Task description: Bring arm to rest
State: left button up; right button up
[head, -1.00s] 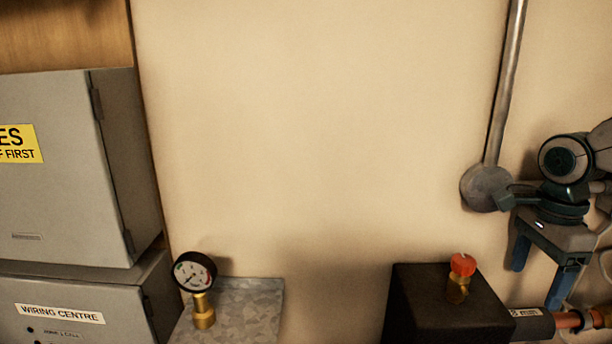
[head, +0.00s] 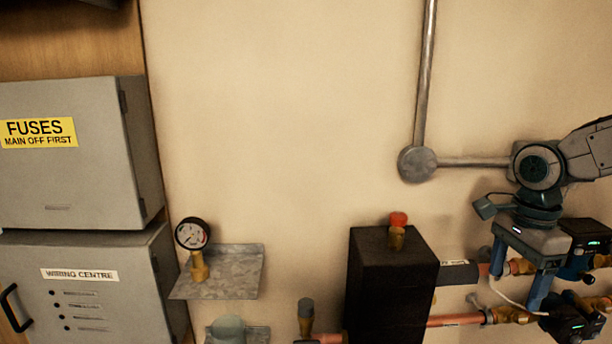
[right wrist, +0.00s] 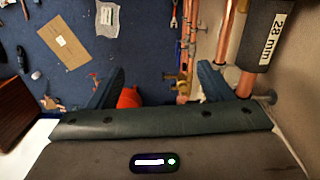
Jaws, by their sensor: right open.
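My right arm comes in from the right in the head view. Its gripper (head: 516,284) hangs with the fingers pointing down, open and empty, in front of the copper pipework (head: 458,320). In the right wrist view the blue fingers of the gripper (right wrist: 160,82) stand wide apart with nothing held between them. A brass fitting (right wrist: 178,84) and copper pipes (right wrist: 188,40) show beyond the fingers, lower down. My left gripper is not in view.
A black box (head: 390,280) with a red-capped brass valve (head: 397,230) stands left of the gripper. A pressure gauge (head: 192,235) sits on a metal shelf (head: 235,270). Grey cabinets (head: 60,180) stand at left. A lagged pipe (right wrist: 265,30) runs close by. The middle wall is bare.

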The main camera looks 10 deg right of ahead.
jog(key=s+d+f+n, duration=0.1)
jog(key=s+f+n, duration=0.25)
jog(key=f, duration=0.45)
jog(key=s+d+f+n+y, duration=0.15)
jog(key=f+n, duration=0.25)
jog(key=f, duration=0.4)
jog(key=s+d+f+n, duration=0.1)
jog(key=s+f+n, duration=0.3)
jog(key=f, duration=0.4)
jog(key=s+a+f+n+t+h, duration=0.1)
jog(key=s+a+f+n+t, duration=0.1)
jog(key=s+a+f+n, duration=0.45)
jog(key=s+a+f+n+t+h, duration=0.1)
jog(key=s+a+f+n+t, duration=0.15)
jog(key=a+f, duration=0.65)
notch_tip(320, 180, down, 27)
jog(key=d+m+g, duration=0.1)
jog(key=g, duration=0.1)
jog(key=s+d+f+g+b, duration=0.1)
jog(key=s+f, duration=1.8)
jog(key=f, duration=0.3)
jog(key=shift+d, duration=0.3)
